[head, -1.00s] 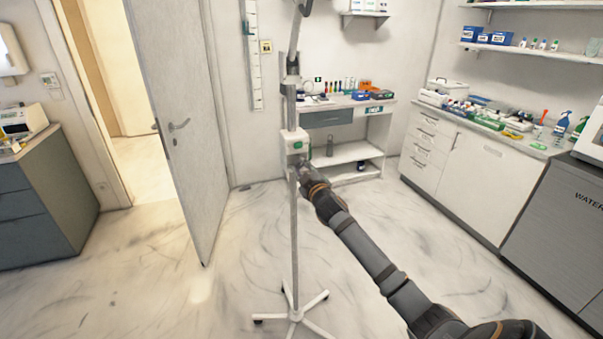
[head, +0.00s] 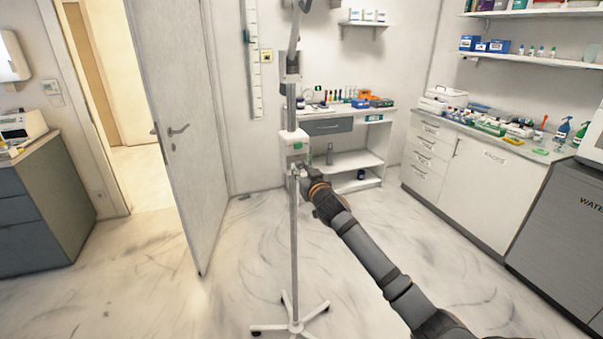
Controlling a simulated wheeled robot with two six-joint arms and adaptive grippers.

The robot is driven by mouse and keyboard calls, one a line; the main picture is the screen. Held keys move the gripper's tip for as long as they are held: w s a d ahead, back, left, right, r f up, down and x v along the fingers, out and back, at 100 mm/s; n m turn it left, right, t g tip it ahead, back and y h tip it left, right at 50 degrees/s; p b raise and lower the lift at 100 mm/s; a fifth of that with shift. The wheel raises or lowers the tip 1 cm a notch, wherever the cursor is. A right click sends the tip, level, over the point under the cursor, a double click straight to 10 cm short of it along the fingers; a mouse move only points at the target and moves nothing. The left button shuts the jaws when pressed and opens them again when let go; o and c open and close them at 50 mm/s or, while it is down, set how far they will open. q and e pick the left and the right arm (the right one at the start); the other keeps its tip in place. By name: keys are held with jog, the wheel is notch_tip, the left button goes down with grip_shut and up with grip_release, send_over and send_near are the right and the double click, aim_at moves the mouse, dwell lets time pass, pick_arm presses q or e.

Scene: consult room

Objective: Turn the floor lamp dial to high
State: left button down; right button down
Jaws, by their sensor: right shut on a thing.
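The floor lamp (head: 294,234) stands upright in the middle of the head view, a grey pole on a white star-shaped base (head: 291,328) with casters. A white control box (head: 293,139) with a green mark sits partway up the pole. My right arm comes in from the lower right, and my right gripper (head: 301,170) is at the underside of the box, shut on what appears to be the lamp dial. The fingers and the dial are too small to make out, so the dial's setting cannot be read. My left gripper does not show.
Behind the lamp is a white shelf unit (head: 352,160) with small bottles on top. A half-open door (head: 188,120) stands to the left. A white counter (head: 470,170) with supplies runs along the right. The floor around the lamp base is clear.

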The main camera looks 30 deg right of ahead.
jog(key=shift+f+m, duration=0.1)
jog(key=shift+m, duration=0.3)
jog(key=c, duration=1.1)
grip_release()
jog(key=shift+s, duration=0.1)
jog(key=v, duration=1.2)
